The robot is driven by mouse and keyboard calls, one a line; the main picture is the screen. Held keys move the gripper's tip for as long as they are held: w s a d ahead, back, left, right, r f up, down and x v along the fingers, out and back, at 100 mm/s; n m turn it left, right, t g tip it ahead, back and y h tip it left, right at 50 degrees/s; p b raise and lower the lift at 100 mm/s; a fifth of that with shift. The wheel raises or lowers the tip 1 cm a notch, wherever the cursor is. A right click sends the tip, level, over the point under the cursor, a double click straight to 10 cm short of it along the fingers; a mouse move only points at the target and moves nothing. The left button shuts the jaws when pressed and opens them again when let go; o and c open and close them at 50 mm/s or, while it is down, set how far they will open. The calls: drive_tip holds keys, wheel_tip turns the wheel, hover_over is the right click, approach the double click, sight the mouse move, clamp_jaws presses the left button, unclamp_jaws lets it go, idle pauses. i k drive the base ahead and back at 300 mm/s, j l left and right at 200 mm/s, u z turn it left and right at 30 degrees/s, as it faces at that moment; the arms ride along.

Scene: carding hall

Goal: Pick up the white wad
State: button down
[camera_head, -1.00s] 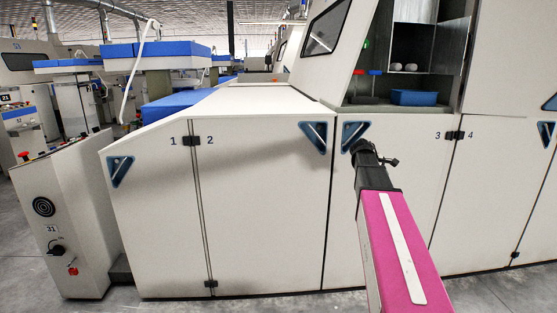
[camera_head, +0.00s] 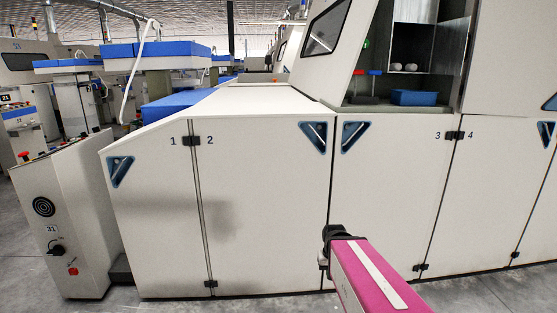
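Two small whitish rounded lumps sit side by side on a shelf inside the open bay of the machine at the upper right. Either the left lump (camera_head: 397,67) or the right lump (camera_head: 410,67) may be the white wad; they are too small to tell apart. My gripper (camera_head: 327,262) is low in front of the pale cabinet doors, well below and left of the bay. It is mostly hidden behind the dark wrist end of my pink arm, so its fingers cannot be made out.
A blue bin (camera_head: 414,98) stands on the bay floor (camera_head: 385,108), right of a dark grey lump (camera_head: 365,100). The cabinet front (camera_head: 265,200) spans the middle. A control pedestal (camera_head: 62,215) stands left. Grey floor shows in front.

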sight(397, 67)
drive_tip(key=i+l+u, duration=0.1)
drive_tip(key=l+u, duration=0.15)
drive_tip(key=l, duration=1.45)
drive_tip(key=l+u, duration=0.25)
drive_tip(key=l, duration=1.45)
drive_tip(key=k+l, duration=0.15)
drive_tip(key=l, duration=0.2)
drive_tip(key=k+l+u, duration=0.1)
drive_tip(key=l, duration=0.25)
drive_tip(key=k+l, duration=0.2)
drive_tip(key=k, duration=0.25)
drive_tip(key=l+u, duration=0.05)
